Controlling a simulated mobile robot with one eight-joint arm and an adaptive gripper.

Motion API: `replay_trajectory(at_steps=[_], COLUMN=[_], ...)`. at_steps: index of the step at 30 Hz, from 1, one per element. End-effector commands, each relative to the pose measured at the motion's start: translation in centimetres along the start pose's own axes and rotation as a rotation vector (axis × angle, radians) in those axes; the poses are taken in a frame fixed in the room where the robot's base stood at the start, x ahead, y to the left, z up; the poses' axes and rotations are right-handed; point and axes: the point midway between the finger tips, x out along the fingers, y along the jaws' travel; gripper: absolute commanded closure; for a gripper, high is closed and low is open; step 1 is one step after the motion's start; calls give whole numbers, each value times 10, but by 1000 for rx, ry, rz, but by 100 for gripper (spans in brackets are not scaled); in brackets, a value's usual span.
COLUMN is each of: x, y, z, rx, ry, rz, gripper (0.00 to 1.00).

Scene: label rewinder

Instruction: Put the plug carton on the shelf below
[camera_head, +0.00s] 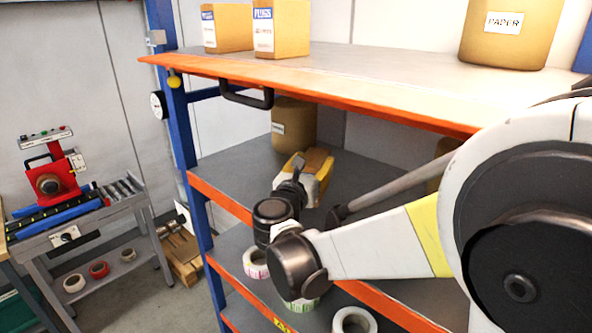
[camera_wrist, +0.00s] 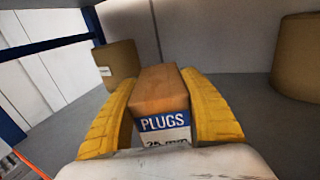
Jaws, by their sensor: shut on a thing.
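A brown plug carton with a white and blue label reading "PLUGS" (camera_wrist: 160,92) sits between the two yellow fingers of my gripper (camera_wrist: 160,110) in the wrist view. My gripper is shut on it. In the head view my gripper (camera_head: 306,176) reaches in over the middle shelf (camera_head: 232,172), below the orange-edged top shelf (camera_head: 350,62). The carton (camera_head: 318,160) shows only in part there, behind the fingers. I cannot tell whether its underside touches the middle shelf. Two more plug cartons (camera_head: 281,28) (camera_head: 229,28) stand on the top shelf.
A brown drum (camera_head: 293,124) stands on the middle shelf behind the carton; it also shows in the wrist view (camera_wrist: 118,66). Another brown container (camera_wrist: 298,58) is at right. A black handle (camera_head: 246,97) hangs under the top shelf. Label rolls (camera_head: 256,264) lie on the lower shelf.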

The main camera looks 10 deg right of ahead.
Motion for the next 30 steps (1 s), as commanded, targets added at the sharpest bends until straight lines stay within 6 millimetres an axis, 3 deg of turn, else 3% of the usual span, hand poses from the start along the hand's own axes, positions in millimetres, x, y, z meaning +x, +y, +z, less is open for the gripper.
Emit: replay_trajectory(at_steps=[6, 19, 20, 21, 30], x=[0, 0, 0, 0, 0], y=[0, 0, 0, 0, 0], z=[-32, -40, -40, -39, -38], rx=[0, 0, 0, 0, 0], ry=[0, 0, 0, 0, 0], rz=[0, 0, 1, 1, 1], gripper=[90, 90, 43, 31, 29])
